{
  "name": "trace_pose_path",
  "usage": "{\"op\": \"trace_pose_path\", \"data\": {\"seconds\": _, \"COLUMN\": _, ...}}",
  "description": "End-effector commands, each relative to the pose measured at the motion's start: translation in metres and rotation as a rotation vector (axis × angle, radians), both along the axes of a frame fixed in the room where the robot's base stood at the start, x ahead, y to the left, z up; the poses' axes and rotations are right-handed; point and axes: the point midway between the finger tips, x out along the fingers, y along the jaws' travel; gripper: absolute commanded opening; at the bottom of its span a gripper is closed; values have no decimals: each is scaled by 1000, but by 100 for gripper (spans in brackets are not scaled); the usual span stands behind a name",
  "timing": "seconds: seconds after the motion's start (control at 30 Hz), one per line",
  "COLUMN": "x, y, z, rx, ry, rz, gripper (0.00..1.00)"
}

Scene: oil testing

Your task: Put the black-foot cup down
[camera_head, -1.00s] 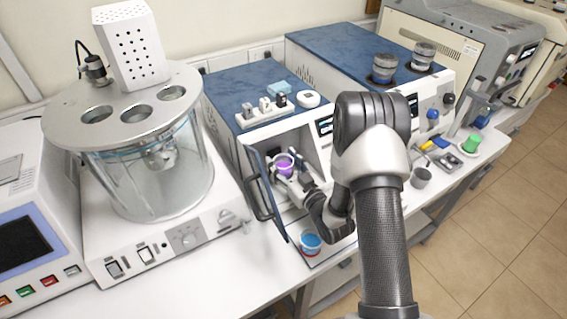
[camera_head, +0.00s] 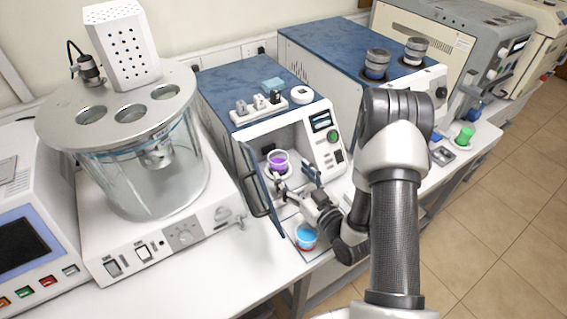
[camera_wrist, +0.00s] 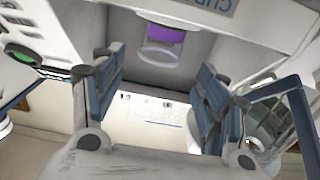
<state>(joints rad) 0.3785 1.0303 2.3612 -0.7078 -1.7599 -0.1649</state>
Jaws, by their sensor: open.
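A clear cup with purple liquid (camera_head: 278,163) stands upright inside the open chamber of the blue-topped machine (camera_head: 238,85); its foot is too small to make out in the head view. It also shows in the wrist view (camera_wrist: 164,36), at the top centre beyond the fingers. My gripper (camera_head: 298,183) is open and empty just in front of the chamber, apart from the cup. In the wrist view my gripper (camera_wrist: 160,68) has its two blue-padded fingers spread wide with nothing between them.
The open chamber door (camera_head: 261,190) stands close left of my gripper. A cup with blue liquid and a red foot (camera_head: 306,237) stands below my gripper near the front edge. A large glass vessel (camera_head: 140,170) is at left. White table (camera_head: 210,285) is clear at front.

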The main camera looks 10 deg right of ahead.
Motion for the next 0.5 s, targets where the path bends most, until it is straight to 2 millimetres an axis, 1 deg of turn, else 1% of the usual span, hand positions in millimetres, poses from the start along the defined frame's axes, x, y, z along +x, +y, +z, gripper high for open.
{"op": "trace_pose_path", "data": {"seconds": 0.03, "x": -9, "y": -4, "z": 0, "rx": 3, "ry": 3, "rz": -4, "gripper": 67}}
{"op": "trace_pose_path", "data": {"seconds": 0.1, "x": -19, "y": -8, "z": 0, "rx": 1, "ry": 3, "rz": -4, "gripper": 67}}
{"op": "trace_pose_path", "data": {"seconds": 0.2, "x": -29, "y": -10, "z": 0, "rx": 1, "ry": 0, "rz": -2, "gripper": 67}}
{"op": "trace_pose_path", "data": {"seconds": 0.27, "x": -32, "y": -11, "z": 1, "rx": -1, "ry": 1, "rz": -1, "gripper": 67}}
{"op": "trace_pose_path", "data": {"seconds": 0.37, "x": -30, "y": -10, "z": 3, "rx": -27, "ry": 16, "rz": 6, "gripper": 67}}
{"op": "trace_pose_path", "data": {"seconds": 0.47, "x": -19, "y": -9, "z": 9, "rx": -98, "ry": 62, "rz": 18, "gripper": 67}}
{"op": "trace_pose_path", "data": {"seconds": 0.5, "x": -12, "y": -9, "z": 14, "rx": -142, "ry": 93, "rz": 20, "gripper": 67}}
